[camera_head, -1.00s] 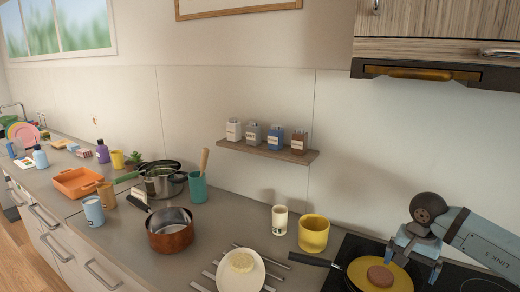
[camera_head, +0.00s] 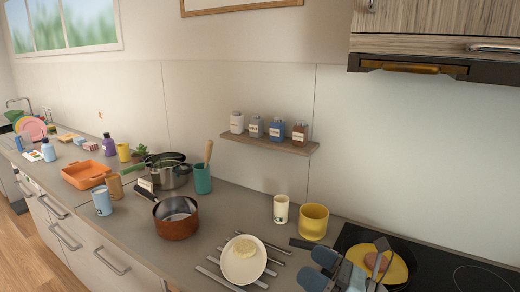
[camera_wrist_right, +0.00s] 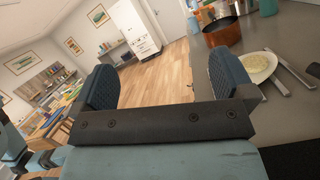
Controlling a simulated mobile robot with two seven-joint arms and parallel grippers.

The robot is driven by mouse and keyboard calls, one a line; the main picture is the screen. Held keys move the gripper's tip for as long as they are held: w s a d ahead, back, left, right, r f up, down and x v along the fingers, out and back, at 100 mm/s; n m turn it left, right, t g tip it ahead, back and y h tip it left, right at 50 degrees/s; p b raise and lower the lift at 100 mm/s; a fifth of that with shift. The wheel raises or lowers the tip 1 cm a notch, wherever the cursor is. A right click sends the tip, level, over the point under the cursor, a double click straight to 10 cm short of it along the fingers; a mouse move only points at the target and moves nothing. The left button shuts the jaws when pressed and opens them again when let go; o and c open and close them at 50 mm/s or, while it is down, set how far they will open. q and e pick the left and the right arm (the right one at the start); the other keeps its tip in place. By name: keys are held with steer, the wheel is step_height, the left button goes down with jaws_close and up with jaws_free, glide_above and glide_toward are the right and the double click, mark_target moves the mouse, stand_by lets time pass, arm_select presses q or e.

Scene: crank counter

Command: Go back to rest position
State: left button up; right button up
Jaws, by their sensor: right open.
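My right gripper (camera_head: 319,268) is low in the head view, in front of the frying pan (camera_head: 398,270) and hiding part of it. Its two dark blue padded fingers stand apart in the right wrist view (camera_wrist_right: 166,82), with nothing between them. A brown patty (camera_head: 372,262) lies in the yellow pan on the black hob.
A plate (camera_head: 241,267) with a pale round food lies on the counter among metal utensils. A yellow pot (camera_head: 313,222), a cream cup (camera_head: 281,209) and a copper saucepan (camera_head: 176,222) stand nearby. The hob's right side (camera_head: 484,277) is clear. Open floor (camera_wrist_right: 160,72) shows in the wrist view.

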steer(key=s+d+f+m+t+h, duration=0.15)
steer(key=d+f+m+h, duration=0.35)
steer(key=m, duration=0.6)
steer(key=s+d+f+m+t+h, duration=0.15)
steer(key=d+m+h, duration=0.25)
steer(key=m+h, duration=0.45)
steer(key=s+d+f+m+t+h, duration=0.1)
steer(key=s+d+f+m+h, duration=0.3)
steer(key=m, duration=0.8)
steer(key=s+d+f+m+g, duration=0.1)
steer(key=s+f+m+g, duration=0.45)
steer(key=s, duration=0.45)
steer(key=s+d+f+m+g, duration=0.1)
steer(key=s+f+m+g, duration=0.45)
steer(key=s, duration=0.35)
steer(key=w+a+f+n+t+y+p, duration=0.1)
steer(key=w+a+f+t+y+p, duration=0.1)
steer(key=w+a+f+t+p, duration=0.3)
steer(key=w+a+t+p, duration=0.1)
steer(key=p, duration=0.2)
steer(key=shift+n+t+y+p, duration=0.35)
steer(key=shift+t, duration=0.05)
